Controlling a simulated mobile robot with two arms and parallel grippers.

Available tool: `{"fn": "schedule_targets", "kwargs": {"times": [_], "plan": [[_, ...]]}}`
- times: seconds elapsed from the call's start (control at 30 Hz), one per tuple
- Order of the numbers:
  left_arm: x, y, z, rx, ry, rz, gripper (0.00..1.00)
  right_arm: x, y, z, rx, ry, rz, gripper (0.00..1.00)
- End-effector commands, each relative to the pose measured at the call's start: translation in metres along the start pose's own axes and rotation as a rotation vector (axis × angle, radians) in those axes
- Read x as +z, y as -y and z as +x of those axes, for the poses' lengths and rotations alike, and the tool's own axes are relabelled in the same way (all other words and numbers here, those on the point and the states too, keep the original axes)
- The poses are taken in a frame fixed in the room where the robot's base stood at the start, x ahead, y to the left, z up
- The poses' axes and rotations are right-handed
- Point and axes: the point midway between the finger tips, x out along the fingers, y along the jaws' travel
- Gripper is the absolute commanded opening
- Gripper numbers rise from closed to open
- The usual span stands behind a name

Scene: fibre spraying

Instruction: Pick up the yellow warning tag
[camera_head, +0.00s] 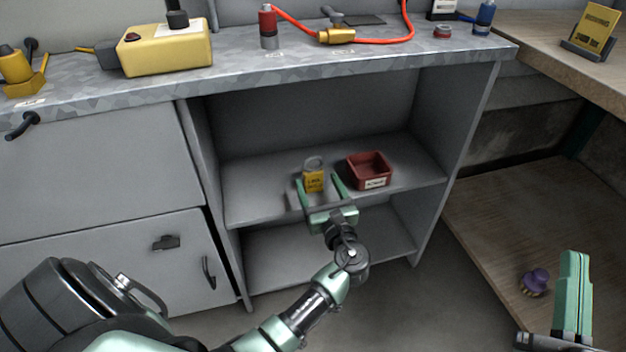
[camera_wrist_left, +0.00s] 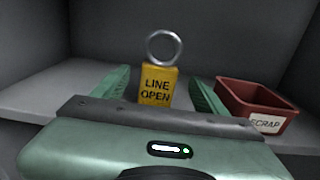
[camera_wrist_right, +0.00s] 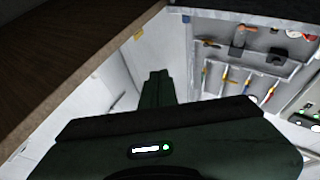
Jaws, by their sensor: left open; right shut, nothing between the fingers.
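The yellow warning tag (camera_head: 313,181) stands upright on the upper shelf inside the grey cabinet. In the left wrist view the tag (camera_wrist_left: 157,86) reads "LINE OPEN" and has a metal ring (camera_wrist_left: 165,46) on top. My left gripper (camera_head: 319,189) is open, with its green fingers reaching in on either side of the tag. In the left wrist view the left gripper's fingers (camera_wrist_left: 160,92) show clear gaps to the tag. My right gripper (camera_head: 575,258) is shut and empty at the lower right, and it also shows in the right wrist view (camera_wrist_right: 157,76).
A red scrap bin (camera_head: 369,171) stands just right of the tag on the same shelf (camera_head: 260,187). The grey counter (camera_head: 235,72) above holds a yellow box (camera_head: 165,48) and a red hose (camera_head: 375,40). A purple knob-like item (camera_head: 535,281) lies near my right gripper.

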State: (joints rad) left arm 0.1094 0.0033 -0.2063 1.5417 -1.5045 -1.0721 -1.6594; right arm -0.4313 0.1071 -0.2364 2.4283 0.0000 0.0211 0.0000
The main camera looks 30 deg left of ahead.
Motion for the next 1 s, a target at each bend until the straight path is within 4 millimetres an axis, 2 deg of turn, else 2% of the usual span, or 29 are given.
{"fn": "schedule_targets", "kwargs": {"times": [0.2,0.3,0.6,0.63,0.87,1.0], "plan": [[0.0,-0.001,0.025,0.001,0.0,-0.001,0.73,-0.037,0.005,-0.005,-0.01,-0.214,0.009,0.0],[0.001,-0.001,0.033,0.001,0.0,-0.001,0.73,-0.049,0.006,-0.008,-0.012,-0.274,0.012,0.0],[0.002,-0.001,0.036,0.0,-0.001,-0.001,0.73,-0.055,0.006,-0.009,-0.013,-0.303,0.013,0.0],[0.002,-0.001,0.036,0.0,-0.001,-0.001,0.7,-0.055,0.006,-0.009,-0.013,-0.303,0.013,0.0],[0.001,-0.001,0.036,0.0,-0.001,-0.001,0.06,-0.055,0.006,-0.009,-0.013,-0.302,0.013,0.0],[0.002,-0.001,0.036,0.0,-0.001,-0.001,0.04,-0.055,0.006,-0.009,-0.013,-0.301,0.012,0.0]]}}
